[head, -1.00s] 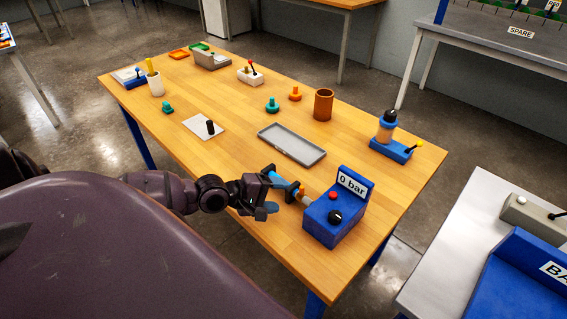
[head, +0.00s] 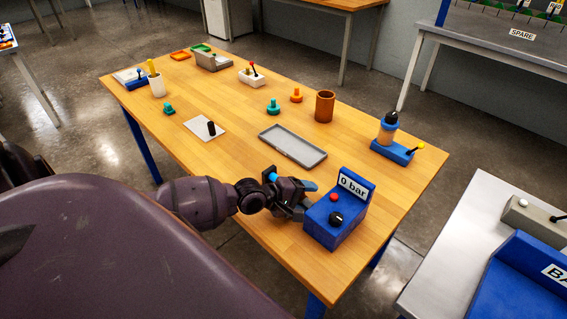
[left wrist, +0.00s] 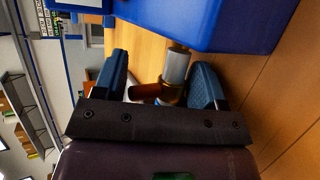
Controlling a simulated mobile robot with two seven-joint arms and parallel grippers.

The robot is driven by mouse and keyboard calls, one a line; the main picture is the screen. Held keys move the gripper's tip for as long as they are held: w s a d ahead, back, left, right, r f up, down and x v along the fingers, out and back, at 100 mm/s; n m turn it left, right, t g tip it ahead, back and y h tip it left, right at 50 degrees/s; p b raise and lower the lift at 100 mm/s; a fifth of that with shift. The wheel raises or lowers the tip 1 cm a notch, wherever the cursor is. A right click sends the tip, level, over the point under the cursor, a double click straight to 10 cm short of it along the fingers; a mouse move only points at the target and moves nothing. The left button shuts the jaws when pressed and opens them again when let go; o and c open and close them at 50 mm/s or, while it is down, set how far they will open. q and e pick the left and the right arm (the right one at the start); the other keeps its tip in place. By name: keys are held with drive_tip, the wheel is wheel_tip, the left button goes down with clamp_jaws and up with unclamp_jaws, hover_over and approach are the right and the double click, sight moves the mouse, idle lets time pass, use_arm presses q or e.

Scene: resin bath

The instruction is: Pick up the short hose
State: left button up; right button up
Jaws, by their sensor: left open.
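A small bright blue piece (head: 271,175), possibly the short hose, shows behind my left gripper in the head view. The gripper hides most of it, so I cannot be sure. My left gripper (head: 305,198) is open beside the blue pressure box (head: 332,222) marked "0 bar". In the left wrist view, the open fingers (left wrist: 163,75) stand on either side of a grey and brass fitting (left wrist: 174,75) at the box. An orange-brown part (left wrist: 145,92) sticks out beside it. A bit of blue shows below the brass, mostly hidden by the gripper. My right gripper is not in view.
A grey tray (head: 265,133) lies behind the gripper. A brown cup (head: 324,106) and a blue stand with a bottle (head: 391,151) are farther back. A white plate with a black peg (head: 198,132) lies to the left.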

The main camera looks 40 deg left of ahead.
use_arm(q)
drive_tip(key=c, duration=0.8)
drive_tip(key=shift+r, duration=0.15)
